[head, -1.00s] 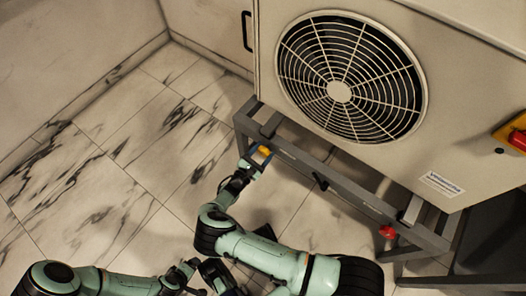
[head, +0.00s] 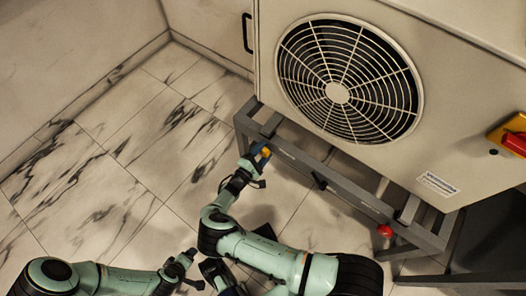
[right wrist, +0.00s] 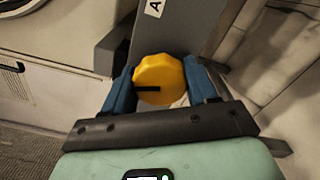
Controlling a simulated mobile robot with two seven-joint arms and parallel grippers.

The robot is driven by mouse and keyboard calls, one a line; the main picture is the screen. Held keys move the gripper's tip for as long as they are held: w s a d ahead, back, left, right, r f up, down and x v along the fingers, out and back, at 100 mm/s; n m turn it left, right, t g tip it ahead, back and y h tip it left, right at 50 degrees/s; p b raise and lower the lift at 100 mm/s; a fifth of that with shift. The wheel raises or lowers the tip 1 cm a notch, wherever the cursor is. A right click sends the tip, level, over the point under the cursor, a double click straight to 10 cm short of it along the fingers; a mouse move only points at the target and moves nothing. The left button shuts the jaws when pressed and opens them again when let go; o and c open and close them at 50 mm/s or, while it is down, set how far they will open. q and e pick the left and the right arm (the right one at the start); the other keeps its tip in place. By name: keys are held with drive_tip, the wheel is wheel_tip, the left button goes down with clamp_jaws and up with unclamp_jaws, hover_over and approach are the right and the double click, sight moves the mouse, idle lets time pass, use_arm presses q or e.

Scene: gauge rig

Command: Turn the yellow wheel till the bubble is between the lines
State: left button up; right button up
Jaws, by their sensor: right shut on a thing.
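The yellow wheel (head: 266,152) is at the left end of the grey frame under the large fan unit. In the right wrist view the wheel (right wrist: 158,76) has a scalloped rim and a black mark running left from about its middle. My right gripper (right wrist: 160,84) is shut on it, one blue finger on either side. My right gripper (head: 257,157) looks small at the wheel in the head view. My left gripper (head: 196,270) is low in the head view, away from the frame; its fingers are unclear. I see no bubble or lines.
A red knob (head: 384,231) and a black lever (head: 319,181) are farther right along the grey frame (head: 350,194). The fan unit (head: 440,150) stands above. The marble floor (head: 120,170) to the left is clear.

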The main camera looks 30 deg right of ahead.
use_arm(q)
drive_tip(key=shift+s+d, duration=0.1)
drive_tip(key=shift+s, duration=0.05)
use_arm(e)
drive_tip(key=shift+m, duration=0.6)
drive_tip(key=o, duration=1)
drive_tip(key=shift+o, duration=0.2)
drive_tip(key=shift+a, duration=0.1)
use_arm(q)
drive_tip(key=shift+s+d+r+p, duration=0.3)
drive_tip(key=shift+s+r+p, duration=0.15)
drive_tip(key=shift+s, duration=0.2)
use_arm(e)
drive_tip(key=v, duration=1.3)
drive_tip(key=shift+a, duration=0.15)
